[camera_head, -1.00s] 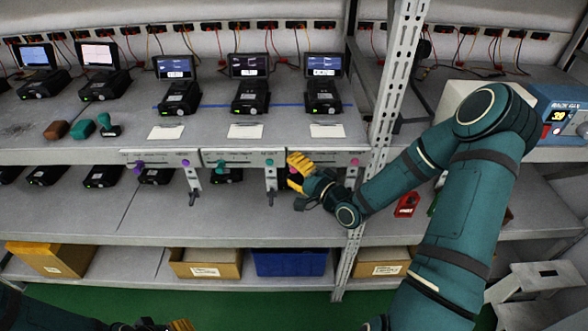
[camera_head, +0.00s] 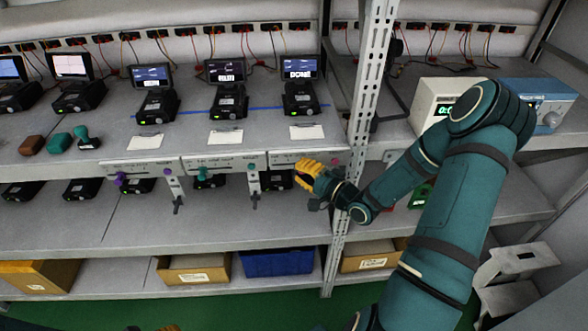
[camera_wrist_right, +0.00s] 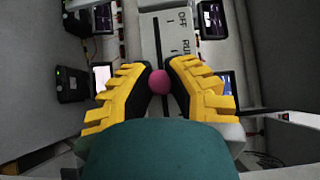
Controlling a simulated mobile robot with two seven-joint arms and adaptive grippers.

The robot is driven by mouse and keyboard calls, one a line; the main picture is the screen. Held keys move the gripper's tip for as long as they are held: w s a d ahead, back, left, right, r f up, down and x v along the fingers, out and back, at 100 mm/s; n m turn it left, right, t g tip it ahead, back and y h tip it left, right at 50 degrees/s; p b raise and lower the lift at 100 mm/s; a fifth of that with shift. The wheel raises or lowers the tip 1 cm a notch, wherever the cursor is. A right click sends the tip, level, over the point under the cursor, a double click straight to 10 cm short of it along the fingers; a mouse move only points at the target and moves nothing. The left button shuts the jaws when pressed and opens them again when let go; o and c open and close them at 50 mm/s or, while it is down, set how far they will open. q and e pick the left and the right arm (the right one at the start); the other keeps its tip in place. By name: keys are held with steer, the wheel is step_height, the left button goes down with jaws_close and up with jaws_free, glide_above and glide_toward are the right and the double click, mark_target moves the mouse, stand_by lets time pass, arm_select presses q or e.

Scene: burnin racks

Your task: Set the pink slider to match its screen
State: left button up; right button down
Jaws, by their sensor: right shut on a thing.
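The pink slider knob (camera_wrist_right: 160,82) shows in the right wrist view between the yellow fingers of my right gripper (camera_wrist_right: 160,85), which is shut on it. A slot and the labels OFF and RUN are on the pale panel (camera_wrist_right: 172,35) beyond it. In the head view my right gripper (camera_head: 308,172) is at the front of the right-hand panel (camera_head: 283,158) under the shelf edge, and it hides the knob. The right-hand screen (camera_head: 299,68) above that panel seems to read DONE. Only a sliver of my left gripper (camera_head: 170,328) shows at the bottom edge.
The panels to the left carry a teal knob (camera_head: 202,172) and a purple knob (camera_head: 120,179). A perforated metal post (camera_head: 366,100) stands just right of the pink slider's panel. Paper cards and stamps lie on the shelf; boxes and a blue bin (camera_head: 278,262) sit below.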

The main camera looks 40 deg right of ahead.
steer(key=c, duration=0.8)
jaws_free()
steer(key=shift+c, duration=0.2)
steer(key=v, duration=1.2)
